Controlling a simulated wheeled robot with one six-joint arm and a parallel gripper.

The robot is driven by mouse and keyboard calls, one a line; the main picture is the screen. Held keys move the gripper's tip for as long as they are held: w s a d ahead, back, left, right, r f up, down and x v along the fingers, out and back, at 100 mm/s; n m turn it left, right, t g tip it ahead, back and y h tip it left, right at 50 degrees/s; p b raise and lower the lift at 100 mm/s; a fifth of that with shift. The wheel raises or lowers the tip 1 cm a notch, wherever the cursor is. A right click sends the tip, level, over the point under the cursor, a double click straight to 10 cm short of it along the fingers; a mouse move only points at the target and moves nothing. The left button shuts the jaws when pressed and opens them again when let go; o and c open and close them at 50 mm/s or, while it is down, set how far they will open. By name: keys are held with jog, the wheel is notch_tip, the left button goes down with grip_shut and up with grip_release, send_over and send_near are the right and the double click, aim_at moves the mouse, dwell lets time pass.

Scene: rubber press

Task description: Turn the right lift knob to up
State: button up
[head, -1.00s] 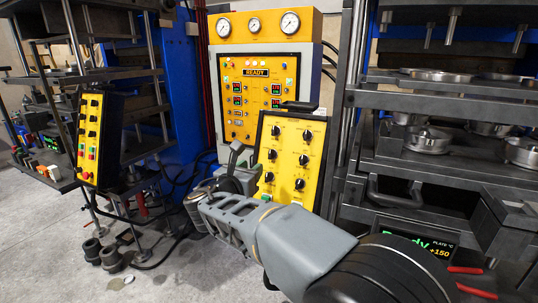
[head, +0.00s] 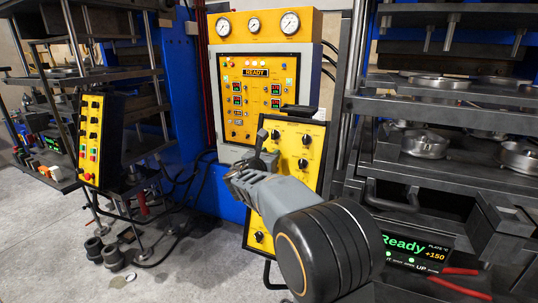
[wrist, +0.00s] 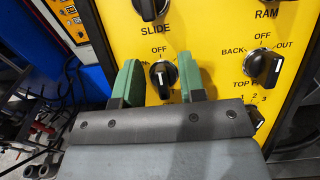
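The yellow control panel (head: 318,150) stands at the centre of the head view, with several black knobs. In the wrist view a black knob (wrist: 163,80) has OFF printed above it, and its white mark points up at OFF. Its name is hidden behind my gripper, so I cannot tell whether it is the lift knob. My gripper (wrist: 157,66) is open, with one green finger on each side of this knob. I cannot tell whether the fingers touch it. The SLIDE knob (wrist: 150,8) is above, the RAM knob (wrist: 270,3) is at upper right.
Right of my gripper is a knob marked BACK, OFF and OUT (wrist: 266,66). A lower knob (wrist: 254,120) is partly hidden. A press with metal plates (head: 440,100) and a Ready display (head: 415,248) stands close on the right. A yellow-fronted cabinet (head: 265,30) is behind.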

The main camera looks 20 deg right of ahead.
jog(key=c, duration=0.6)
jog(key=shift+f, duration=0.1)
jog(key=shift+m+b, duration=0.3)
jog(key=shift+b, duration=0.05)
jog(key=m+b, duration=0.1)
jog(key=m+g+b, duration=0.1)
jog(key=m, duration=0.1)
jog(key=shift+s+d+f+h+b, duration=0.1)
jog(key=shift+f+h+b, duration=0.1)
jog(key=shift+h+b, duration=0.2)
jog(key=m+g+b, duration=0.1)
jog(key=m, duration=0.2)
jog(key=m+g+b, duration=0.2)
jog(key=m, duration=0.2)
jog(key=shift+s+d+m+h, duration=0.2)
jog(key=shift+m+h, duration=0.1)
jog(key=shift+h, duration=0.1)
jog(key=shift+r, duration=0.1)
jog(key=o, duration=0.6)
